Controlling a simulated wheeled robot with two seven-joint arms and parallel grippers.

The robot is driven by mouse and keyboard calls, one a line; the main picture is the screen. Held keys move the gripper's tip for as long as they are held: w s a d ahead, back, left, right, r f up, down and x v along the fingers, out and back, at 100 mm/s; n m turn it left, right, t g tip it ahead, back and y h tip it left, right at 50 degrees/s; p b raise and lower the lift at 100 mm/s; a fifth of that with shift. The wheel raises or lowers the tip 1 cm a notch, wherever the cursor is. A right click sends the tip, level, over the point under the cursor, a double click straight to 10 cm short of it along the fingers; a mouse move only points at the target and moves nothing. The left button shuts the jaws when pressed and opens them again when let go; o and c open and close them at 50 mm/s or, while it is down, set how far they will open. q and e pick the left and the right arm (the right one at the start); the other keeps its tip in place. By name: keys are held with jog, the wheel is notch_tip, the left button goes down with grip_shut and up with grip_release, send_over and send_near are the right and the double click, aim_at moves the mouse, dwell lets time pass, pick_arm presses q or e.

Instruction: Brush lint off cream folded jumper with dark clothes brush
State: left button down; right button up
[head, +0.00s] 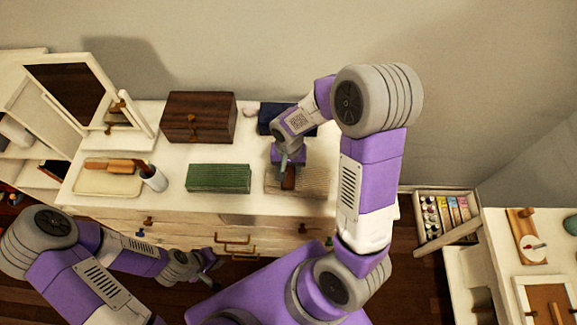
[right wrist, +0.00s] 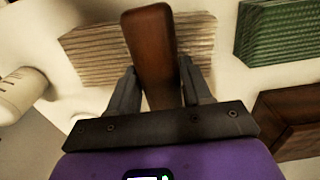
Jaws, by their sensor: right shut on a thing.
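The cream folded jumper (head: 315,181) lies on the white dresser top, near its right front. In the right wrist view its ribbed layers (right wrist: 88,52) show on both sides of the brush. My right gripper (head: 289,165) is shut on the brown clothes brush (head: 289,179), above the jumper's left part. The brush's smooth back (right wrist: 152,45) stands between the fingers in the right wrist view; its bristles are hidden, so I cannot tell whether it touches the jumper. No lint can be made out. My left gripper (head: 212,274) is low in front of the dresser, empty, fingers apart.
A green folded garment (head: 218,178) lies left of the jumper. A dark blue folded item (head: 275,118) and a wooden box (head: 198,116) are behind. A mirror (head: 70,90), tray (head: 100,185) and cup (head: 154,179) stand left. An open drawer (head: 447,238) is at right.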

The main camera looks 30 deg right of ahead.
jog(key=shift+f+b, duration=0.95)
jog(key=shift+f, duration=0.05)
dwell(0.3)
